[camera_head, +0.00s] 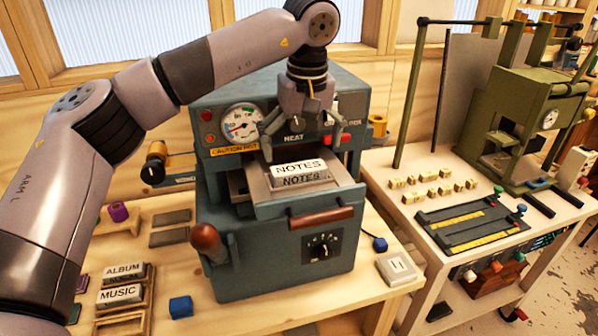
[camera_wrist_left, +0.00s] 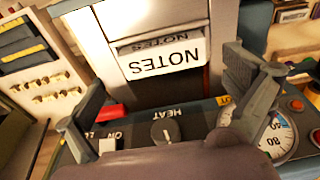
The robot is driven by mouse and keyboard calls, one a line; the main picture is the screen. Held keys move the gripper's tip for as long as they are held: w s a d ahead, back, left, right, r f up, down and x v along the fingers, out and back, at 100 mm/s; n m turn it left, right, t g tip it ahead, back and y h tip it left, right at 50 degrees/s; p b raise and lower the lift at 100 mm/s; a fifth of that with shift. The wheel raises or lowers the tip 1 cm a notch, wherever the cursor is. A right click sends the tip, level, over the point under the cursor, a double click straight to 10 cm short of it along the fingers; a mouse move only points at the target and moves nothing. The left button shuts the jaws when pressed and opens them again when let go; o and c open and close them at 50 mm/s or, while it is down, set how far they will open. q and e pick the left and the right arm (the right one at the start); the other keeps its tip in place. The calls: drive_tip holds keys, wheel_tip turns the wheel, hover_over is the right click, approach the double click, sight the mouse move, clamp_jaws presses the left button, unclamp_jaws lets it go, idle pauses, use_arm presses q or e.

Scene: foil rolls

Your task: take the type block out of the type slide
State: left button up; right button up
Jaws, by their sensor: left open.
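The type block (camera_head: 299,173) marked NOTES is a light block with black letters. It sits in the type slide (camera_head: 256,187), a pale metal tray that sticks out of the front of the blue-grey press. My left gripper (camera_head: 303,146) hangs above and slightly behind the block, pointing down, open and empty. In the left wrist view the block (camera_wrist_left: 162,62) lies beyond and between the two spread fingers of my left gripper (camera_wrist_left: 165,92), apart from them. The slide's edge (camera_wrist_left: 98,35) also shows there. My right gripper is in neither view.
The press (camera_head: 285,255) has a gauge, knobs and a red-brown handle around the slide. Blocks marked ALBUM and MUSIC (camera_head: 120,294) lie in a wooden rack at the left. A blue cube (camera_head: 181,307) stands on the bench. A second bench with a green press (camera_head: 530,120) stands right.

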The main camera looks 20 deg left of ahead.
sight(299, 167)
use_arm(q)
drive_tip(key=shift+f, duration=0.45)
drive_tip(key=f, duration=0.1)
drive_tip(key=f+p, duration=0.1)
drive_tip(key=f, duration=0.1)
drive_tip(key=a+f, duration=0.1)
drive_tip(key=shift+w+f+p, duration=0.2)
drive_tip(key=shift+w+p, duration=0.2)
drive_tip(key=shift+f, duration=0.3)
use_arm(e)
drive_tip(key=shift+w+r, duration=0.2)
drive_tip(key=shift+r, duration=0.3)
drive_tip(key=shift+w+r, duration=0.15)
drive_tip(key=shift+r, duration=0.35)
use_arm(q)
drive_tip(key=c, duration=0.6)
drive_tip(key=shift+r, duration=0.1)
drive_tip(key=c, duration=0.6)
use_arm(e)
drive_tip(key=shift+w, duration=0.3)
